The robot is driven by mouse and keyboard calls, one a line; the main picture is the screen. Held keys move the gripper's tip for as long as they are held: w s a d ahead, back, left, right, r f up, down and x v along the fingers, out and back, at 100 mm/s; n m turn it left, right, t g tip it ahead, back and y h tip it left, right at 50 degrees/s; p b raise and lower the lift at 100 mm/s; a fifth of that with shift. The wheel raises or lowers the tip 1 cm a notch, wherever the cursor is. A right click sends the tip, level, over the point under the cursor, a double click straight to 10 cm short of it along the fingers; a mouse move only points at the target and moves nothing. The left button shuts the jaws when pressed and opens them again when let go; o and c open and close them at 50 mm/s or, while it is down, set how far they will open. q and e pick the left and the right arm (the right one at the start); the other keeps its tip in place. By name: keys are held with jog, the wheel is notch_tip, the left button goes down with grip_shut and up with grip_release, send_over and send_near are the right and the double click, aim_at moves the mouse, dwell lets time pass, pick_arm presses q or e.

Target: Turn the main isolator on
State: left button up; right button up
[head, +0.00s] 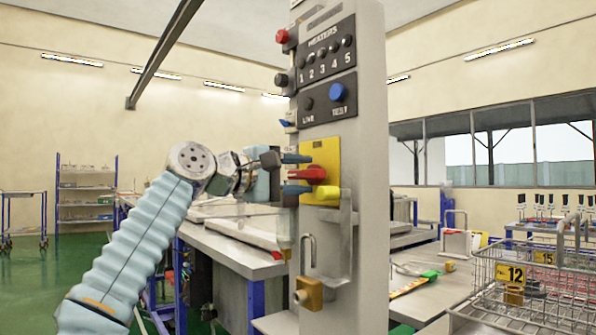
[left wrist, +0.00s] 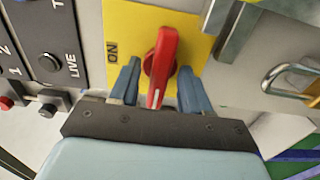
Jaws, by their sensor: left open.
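The main isolator is a red rotary handle (head: 315,175) on a yellow plate (head: 322,156) marked ON at its top, on the grey panel post. In the left wrist view the red handle (left wrist: 162,62) lies across the direction of the ON label (left wrist: 112,50), its white-marked end towards my gripper. My left gripper (head: 297,174) is open at the plate, coming from the left. In the left wrist view its blue fingers (left wrist: 160,84) stand on either side of the handle, with visible gaps; contact with the plate cannot be told. My right gripper is not seen.
Above the plate are a blue TEST button (head: 338,93), a row of heater switches (head: 324,53) and a red button (head: 282,36). Below hangs a brass padlock (head: 309,293) beside a grey bracket (head: 335,235). A wire basket (head: 535,278) stands at right.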

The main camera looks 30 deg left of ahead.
pick_arm(q)
grip_shut()
jog(key=shift+m, duration=0.3)
jog(key=m, duration=1.3)
jog(key=shift+f, duration=0.1)
jog(key=m, duration=0.4)
dwell(0.7)
